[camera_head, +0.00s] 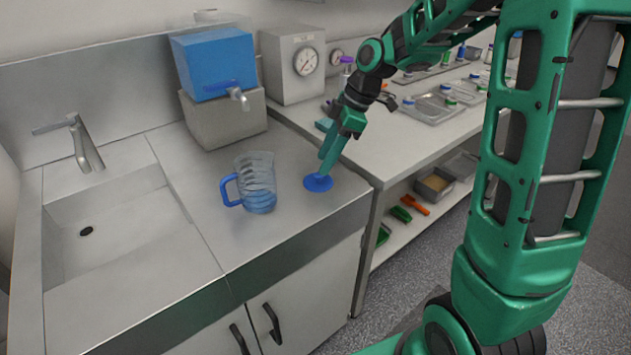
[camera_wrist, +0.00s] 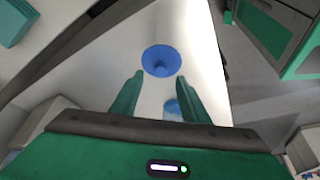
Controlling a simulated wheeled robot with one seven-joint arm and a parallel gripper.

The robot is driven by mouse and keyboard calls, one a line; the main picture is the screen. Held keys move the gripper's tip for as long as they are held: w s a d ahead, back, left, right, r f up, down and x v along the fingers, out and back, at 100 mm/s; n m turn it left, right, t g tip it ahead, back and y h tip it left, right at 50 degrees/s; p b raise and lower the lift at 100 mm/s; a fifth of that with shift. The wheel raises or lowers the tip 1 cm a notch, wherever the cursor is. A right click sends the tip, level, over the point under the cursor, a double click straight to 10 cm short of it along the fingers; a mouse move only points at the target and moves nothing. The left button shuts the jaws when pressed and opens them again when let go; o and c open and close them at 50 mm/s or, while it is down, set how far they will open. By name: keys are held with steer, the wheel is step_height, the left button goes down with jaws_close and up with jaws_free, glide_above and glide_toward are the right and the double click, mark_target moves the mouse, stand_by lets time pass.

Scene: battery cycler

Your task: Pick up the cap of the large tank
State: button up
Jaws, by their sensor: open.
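A round blue piece (camera_head: 318,183) with a small raised centre lies on the steel counter near its right front edge; it looks like a cap, though I cannot tell for certain. In the wrist view the blue piece (camera_wrist: 161,58) sits just beyond my fingertips, roughly centred between them. My gripper (camera_head: 324,160) points down at it with its two green fingers apart and nothing between them; it also shows in the wrist view (camera_wrist: 160,82). The large blue tank (camera_head: 215,62) with a tap stands on a grey block at the back of the counter.
A clear jug (camera_head: 256,182) with a blue handle stands left of the blue piece. A sink (camera_head: 115,235) is farther left. A white bench (camera_head: 375,140) with trays (camera_head: 432,106) adjoins on the right. A grey box with a dial (camera_head: 293,65) stands behind.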

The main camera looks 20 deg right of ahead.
mark_target(318, 178)
steer(key=x, duration=0.4)
steer(key=shift+s+f, duration=0.1)
steer(key=shift+f, duration=0.1)
jaws_close()
steer(key=shift+r, duration=0.1)
